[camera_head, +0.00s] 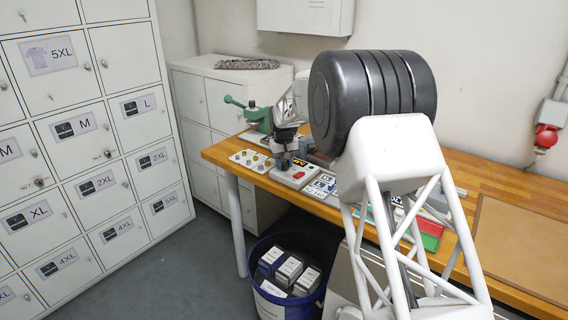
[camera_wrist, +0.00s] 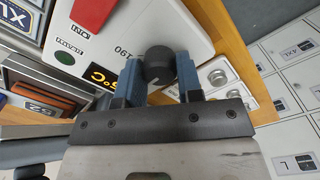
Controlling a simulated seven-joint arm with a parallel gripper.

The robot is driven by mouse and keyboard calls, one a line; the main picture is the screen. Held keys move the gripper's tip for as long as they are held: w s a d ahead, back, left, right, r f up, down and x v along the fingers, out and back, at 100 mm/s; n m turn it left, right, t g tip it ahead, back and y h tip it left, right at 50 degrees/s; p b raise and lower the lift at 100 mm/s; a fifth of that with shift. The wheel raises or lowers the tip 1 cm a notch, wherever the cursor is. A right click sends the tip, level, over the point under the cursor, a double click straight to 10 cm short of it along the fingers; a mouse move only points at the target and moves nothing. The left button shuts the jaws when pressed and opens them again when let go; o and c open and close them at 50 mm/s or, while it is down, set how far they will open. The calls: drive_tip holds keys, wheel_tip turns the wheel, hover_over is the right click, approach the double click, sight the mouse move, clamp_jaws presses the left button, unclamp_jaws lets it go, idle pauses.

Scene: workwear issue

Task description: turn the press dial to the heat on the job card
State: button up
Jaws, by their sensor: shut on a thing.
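The press dial (camera_wrist: 158,62) is a round black knob with a pale pointer mark, on a white control panel (camera_wrist: 140,22) in the wrist view. My gripper (camera_wrist: 159,75) has its two blue fingers on either side of the dial, shut on it. A printed number that looks like 190 sits beside the dial. A black display (camera_wrist: 100,76) with yellow characters ending in °C is partly hidden by a finger. In the head view my gripper (camera_head: 285,155) is down at the panel (camera_head: 292,175) on the bench. I cannot make out a job card.
On the panel are a red part (camera_wrist: 93,12) and a green button (camera_wrist: 65,58). A tray with round metal pieces (camera_wrist: 213,74) lies beside it. In the head view, a green tool (camera_head: 255,115) stands behind the panel, and a blue bin (camera_head: 262,250) with boxes stands below the wooden bench (camera_head: 222,152).

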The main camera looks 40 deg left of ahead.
sight(284, 163)
idle(0.4)
drive_tip(key=o, duration=0.9)
drive_tip(key=shift+r, duration=0.15)
drive_tip(key=shift+r, duration=3.8)
drive_tip(key=shift+d, duration=0.1)
